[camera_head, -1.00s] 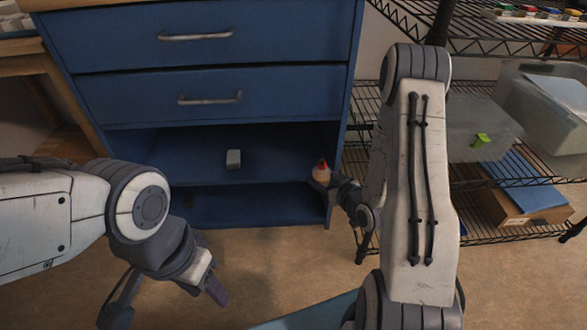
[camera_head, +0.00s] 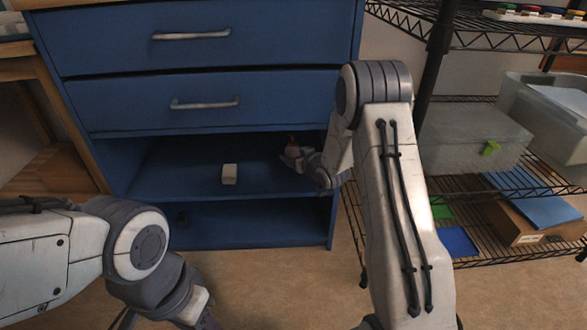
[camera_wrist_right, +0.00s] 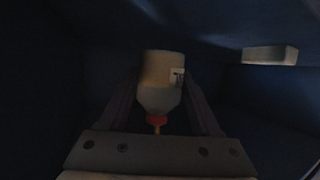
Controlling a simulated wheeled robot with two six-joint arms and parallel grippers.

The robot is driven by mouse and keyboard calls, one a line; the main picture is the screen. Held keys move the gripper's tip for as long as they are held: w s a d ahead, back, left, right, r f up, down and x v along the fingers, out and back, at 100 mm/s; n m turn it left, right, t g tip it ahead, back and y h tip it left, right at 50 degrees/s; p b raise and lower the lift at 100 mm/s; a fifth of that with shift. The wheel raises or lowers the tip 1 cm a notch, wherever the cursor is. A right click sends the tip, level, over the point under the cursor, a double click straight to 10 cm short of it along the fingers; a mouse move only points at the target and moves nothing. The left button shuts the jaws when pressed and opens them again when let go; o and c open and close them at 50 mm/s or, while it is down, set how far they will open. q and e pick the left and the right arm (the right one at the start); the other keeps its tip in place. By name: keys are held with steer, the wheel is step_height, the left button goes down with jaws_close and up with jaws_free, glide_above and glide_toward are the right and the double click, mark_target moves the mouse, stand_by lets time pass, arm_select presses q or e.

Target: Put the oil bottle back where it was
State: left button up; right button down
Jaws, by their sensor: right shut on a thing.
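The oil bottle (camera_head: 292,143) is small, with a red cap, and is inside the open compartment of the blue cabinet (camera_head: 205,100), toward its right side. My right gripper (camera_head: 290,158) is shut on it. In the right wrist view the bottle (camera_wrist_right: 161,82) sits between the two fingers (camera_wrist_right: 160,100), with its pale body, a small white label and red-orange cap showing. Whether its base touches the shelf I cannot tell. My left gripper (camera_head: 165,318) is low at the left, outside the cabinet, and its fingertips are cut off by the frame edge.
A small white block (camera_head: 229,174) stands on the compartment shelf left of the bottle; it also shows in the right wrist view (camera_wrist_right: 270,55). Two closed drawers are above. A wire rack (camera_head: 480,185) with clear bins (camera_head: 470,140) stands right of the cabinet. The shelf's left part is clear.

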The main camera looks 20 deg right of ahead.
steer(key=shift+w+f+b, duration=0.1)
steer(key=shift+f+b, duration=1.4)
steer(key=shift+f, duration=0.25)
steer(key=shift+f, duration=0.2)
steer(key=shift+c, duration=0.4)
jaws_free()
steer(key=shift+r, duration=0.1)
